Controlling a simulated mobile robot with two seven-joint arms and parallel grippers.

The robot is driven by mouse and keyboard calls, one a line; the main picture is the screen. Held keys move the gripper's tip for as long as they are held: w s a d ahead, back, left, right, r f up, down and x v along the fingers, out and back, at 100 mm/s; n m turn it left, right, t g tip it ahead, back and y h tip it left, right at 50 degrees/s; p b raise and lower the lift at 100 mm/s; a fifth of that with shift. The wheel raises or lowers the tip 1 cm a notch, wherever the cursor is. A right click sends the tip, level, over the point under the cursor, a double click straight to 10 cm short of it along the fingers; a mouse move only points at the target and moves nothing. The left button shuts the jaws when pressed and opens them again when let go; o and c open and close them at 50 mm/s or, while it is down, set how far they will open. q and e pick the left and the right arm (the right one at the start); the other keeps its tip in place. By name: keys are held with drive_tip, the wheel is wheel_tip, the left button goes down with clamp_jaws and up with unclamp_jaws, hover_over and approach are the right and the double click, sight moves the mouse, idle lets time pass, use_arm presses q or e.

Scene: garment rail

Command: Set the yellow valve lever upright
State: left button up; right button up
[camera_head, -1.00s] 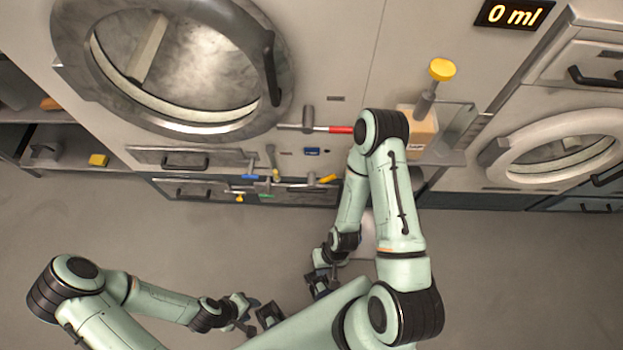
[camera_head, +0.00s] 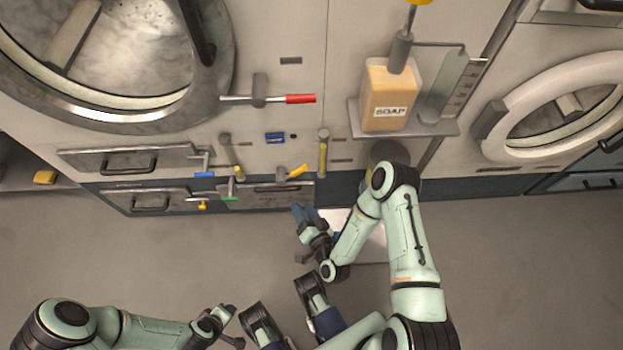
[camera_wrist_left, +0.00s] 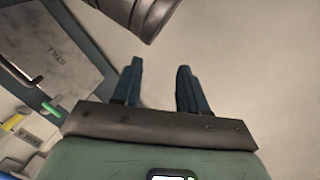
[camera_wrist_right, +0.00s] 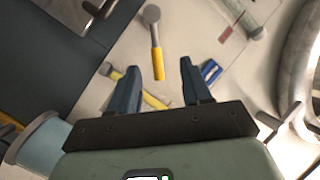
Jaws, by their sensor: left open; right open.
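A yellow lever (camera_head: 297,170) on a grey hub sits low on the wall panel in the head view, tilted with its tip up to the right. Other yellow-handled levers hang near it, one close to vertical (camera_head: 323,156) and one leaning (camera_head: 239,172). Which one is the valve lever I cannot tell. My right gripper (camera_head: 304,208) is open and empty, below the panel. In the right wrist view, yellow handles (camera_wrist_right: 157,64) show beyond its open fingers (camera_wrist_right: 161,66). My left gripper (camera_wrist_left: 158,70) is open and empty, away from the levers at the lower left of the head view.
A red-handled lever (camera_head: 300,98) is above. Blue (camera_head: 204,174) and green (camera_head: 230,198) handles sit to the left. A soap bottle (camera_head: 388,96) stands on a shelf (camera_head: 440,129) at right. A round washer door (camera_head: 224,60) is upper left. The floor (camera_head: 130,255) is open.

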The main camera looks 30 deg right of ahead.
sight(299, 171)
use_arm(q)
drive_tip(key=s+a+f+g+b, duration=0.1)
drive_tip(key=s+f+g+b, duration=0.3)
drive_tip(key=s+f+b, duration=0.3)
drive_tip(key=s+f, duration=0.3)
drive_tip(key=shift+s+a+f+n, duration=0.3)
drive_tip(key=shift+s+f, duration=0.05)
use_arm(e)
drive_tip(key=w+d, duration=0.1)
drive_tip(key=w, duration=0.3)
drive_tip(key=w+d+m+t+h, duration=0.1)
drive_tip(key=w+d, duration=0.1)
drive_tip(key=w, duration=0.3)
drive_tip(key=w+d+h, duration=0.1)
drive_tip(key=w+d, duration=0.1)
drive_tip(key=w, duration=0.2)
drive_tip(key=shift+w+d+r+m+t, duration=0.1)
drive_tip(key=shift+w+r+m+t, duration=0.1)
drive_tip(key=shift+r+m+t, duration=0.15)
drive_tip(key=shift+f, duration=0.1)
drive_tip(key=shift+c, duration=0.3)
clamp_jaws()
